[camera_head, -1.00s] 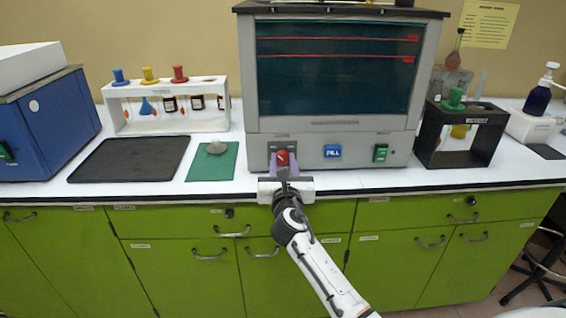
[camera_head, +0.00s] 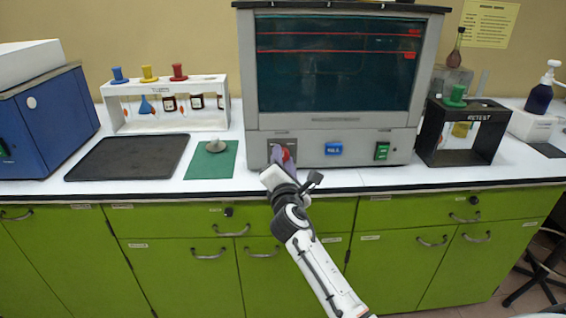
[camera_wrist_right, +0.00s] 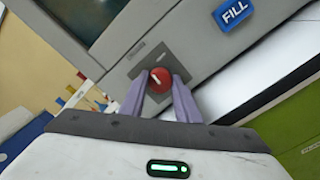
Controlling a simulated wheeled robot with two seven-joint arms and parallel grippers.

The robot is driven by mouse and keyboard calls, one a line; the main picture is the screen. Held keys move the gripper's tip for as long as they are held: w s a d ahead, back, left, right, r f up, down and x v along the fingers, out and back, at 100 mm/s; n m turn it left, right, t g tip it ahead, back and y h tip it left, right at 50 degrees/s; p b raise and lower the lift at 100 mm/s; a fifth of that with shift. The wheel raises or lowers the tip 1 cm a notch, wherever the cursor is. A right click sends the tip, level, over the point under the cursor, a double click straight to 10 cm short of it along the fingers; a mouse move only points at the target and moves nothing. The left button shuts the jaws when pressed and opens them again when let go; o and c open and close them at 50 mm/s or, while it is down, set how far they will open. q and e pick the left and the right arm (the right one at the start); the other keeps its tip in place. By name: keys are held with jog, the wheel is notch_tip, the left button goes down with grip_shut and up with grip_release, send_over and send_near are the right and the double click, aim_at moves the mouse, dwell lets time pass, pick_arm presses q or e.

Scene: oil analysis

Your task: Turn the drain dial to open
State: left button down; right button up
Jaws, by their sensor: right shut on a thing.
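The red drain dial (camera_head: 286,155) is on the lower left front panel of the grey machine (camera_head: 350,124). It also shows in the right wrist view (camera_wrist_right: 159,80), with a pale pointer mark on its face. My right gripper (camera_head: 282,160) is shut on the dial, with a purple finger on either side of it in the wrist view (camera_wrist_right: 160,88). The gripper is rolled to a slant relative to the panel. Part of the dial is hidden by the gripper in the head view. My left gripper is not in view.
A blue FILL button (camera_head: 333,149) and a green switch (camera_head: 382,151) sit right of the dial. A black tray (camera_head: 128,158), a green mat (camera_head: 225,165) and a white rack (camera_head: 163,88) are at left. A black rack (camera_head: 450,158) stands at right.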

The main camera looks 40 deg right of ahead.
jog(key=m+b, duration=0.1)
jog(key=m, duration=0.2)
jog(key=shift+f+m, duration=0.15)
jog(key=shift+m, duration=0.15)
jog(key=shift+m+b, duration=0.45)
jog(key=shift+m, duration=0.75)
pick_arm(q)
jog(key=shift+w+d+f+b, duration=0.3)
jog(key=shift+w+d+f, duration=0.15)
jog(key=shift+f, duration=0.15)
pick_arm(e)
jog(key=shift+m, duration=1.1)
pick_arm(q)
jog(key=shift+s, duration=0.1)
pick_arm(e)
jog(key=o, duration=1)
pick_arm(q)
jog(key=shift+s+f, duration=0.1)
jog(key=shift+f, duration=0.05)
pick_arm(e)
jog(key=shift+o, duration=0.2)
jog(key=shift+a, duration=0.1)
